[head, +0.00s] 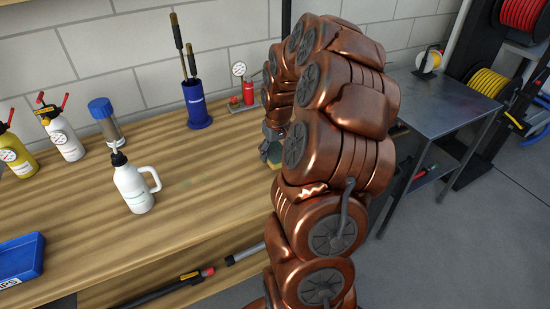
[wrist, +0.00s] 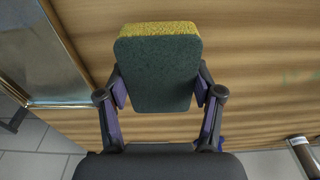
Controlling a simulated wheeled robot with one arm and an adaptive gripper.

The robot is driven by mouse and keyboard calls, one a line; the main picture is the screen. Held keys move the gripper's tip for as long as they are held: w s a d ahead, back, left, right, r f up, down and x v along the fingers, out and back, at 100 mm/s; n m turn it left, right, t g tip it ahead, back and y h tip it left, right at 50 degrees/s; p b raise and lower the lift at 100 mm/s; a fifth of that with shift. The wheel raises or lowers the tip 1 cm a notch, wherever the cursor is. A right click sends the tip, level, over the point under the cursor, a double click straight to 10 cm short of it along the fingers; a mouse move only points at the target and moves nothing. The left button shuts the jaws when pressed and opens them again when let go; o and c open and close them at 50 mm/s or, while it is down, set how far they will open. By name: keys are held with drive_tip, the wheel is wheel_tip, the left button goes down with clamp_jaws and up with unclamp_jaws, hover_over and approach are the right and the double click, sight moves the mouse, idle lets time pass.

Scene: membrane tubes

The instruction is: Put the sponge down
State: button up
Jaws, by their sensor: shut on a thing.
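The sponge (wrist: 157,72) is in the wrist view, dark green on its broad face with a yellow layer along the top edge. My gripper (wrist: 160,88) is shut on it, with one finger on each side. The wooden workbench (wrist: 250,60) lies behind the sponge; I cannot tell whether the sponge touches it. In the head view, my gripper (head: 270,146) is at the right part of the workbench (head: 100,220), largely hidden by my arm. A small part of the sponge (head: 275,158) shows under it.
A blue tray (head: 20,262) is at front left. A metal table (head: 440,105) stands right. The bench middle is clear.

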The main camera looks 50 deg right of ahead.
drive_tip(key=shift+f+p, duration=0.65)
drive_tip(key=shift+f, duration=1.15)
drive_tip(key=shift+f, duration=0.2)
drive_tip(key=o, duration=1.2)
drive_tip(key=shift+r, duration=0.1)
